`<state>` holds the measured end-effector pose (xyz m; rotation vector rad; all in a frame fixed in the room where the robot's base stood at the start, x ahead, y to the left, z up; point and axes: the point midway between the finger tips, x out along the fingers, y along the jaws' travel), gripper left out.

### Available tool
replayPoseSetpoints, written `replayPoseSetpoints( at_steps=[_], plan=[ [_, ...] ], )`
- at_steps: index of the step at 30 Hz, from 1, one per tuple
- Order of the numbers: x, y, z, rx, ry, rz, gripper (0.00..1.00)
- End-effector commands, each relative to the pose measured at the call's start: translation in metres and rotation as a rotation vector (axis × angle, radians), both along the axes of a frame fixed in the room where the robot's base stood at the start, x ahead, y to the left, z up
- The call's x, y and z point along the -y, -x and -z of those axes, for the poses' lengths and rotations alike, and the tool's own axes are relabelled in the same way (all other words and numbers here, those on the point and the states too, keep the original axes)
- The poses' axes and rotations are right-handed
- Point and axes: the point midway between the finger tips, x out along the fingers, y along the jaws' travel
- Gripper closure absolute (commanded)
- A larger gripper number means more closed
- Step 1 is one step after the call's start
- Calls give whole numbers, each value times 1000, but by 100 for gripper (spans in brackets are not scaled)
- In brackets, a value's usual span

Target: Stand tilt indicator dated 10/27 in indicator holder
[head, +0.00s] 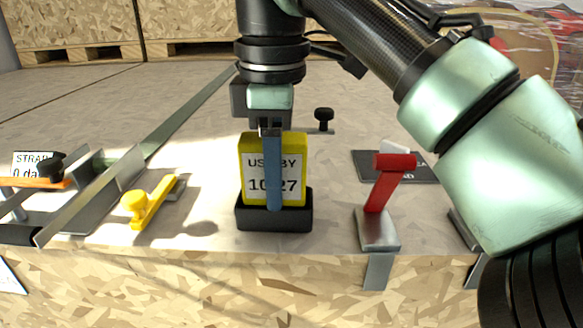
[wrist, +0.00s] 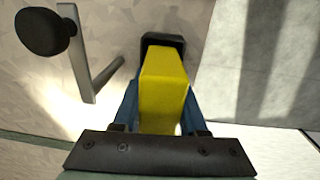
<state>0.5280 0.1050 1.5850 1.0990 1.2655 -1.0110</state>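The yellow tilt indicator (head: 254,175) has a white label reading "USE BY 10/27", partly covered by my blue finger. It stands upright with its lower end inside the black indicator holder (head: 292,219). The holder's rim hides its bottom, so I cannot tell if it is fully down. My gripper (head: 273,206) points straight down over it, one finger across the front face. In the wrist view, the yellow block (wrist: 162,95) lies between both blue fingers, which appear closed against it. The black holder (wrist: 160,40) shows past its far end.
A red-handled clamp (head: 382,195) stands to the right at the table's front edge. A yellow-handled tool (head: 150,202) lies to the left. A strap sign (head: 32,163) and metal brackets are at far left. A black knob (head: 323,115) is behind the holder.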

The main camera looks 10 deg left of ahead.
Motion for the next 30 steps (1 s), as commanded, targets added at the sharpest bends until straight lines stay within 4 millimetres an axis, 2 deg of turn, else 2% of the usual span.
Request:
replayPoseSetpoints(
  at_steps=[1, 3, 7, 11, 18, 22, 25, 30],
  plan=[
    [2, 6, 31, -66, 25, -7, 37],
    [2, 6, 31, -66, 25, -7, 24],
    [2, 6, 26, -62, 24, -6, 23],
    [3, 7, 10, -52, 22, -4, 23],
    [4, 8, -38, -20, 10, 0, 23],
    [4, 9, -60, -7, 5, 0, 23],
    [4, 10, -70, -1, 1, 0, 23],
    [5, 10, -77, 3, -2, -1, 23]
  ],
)
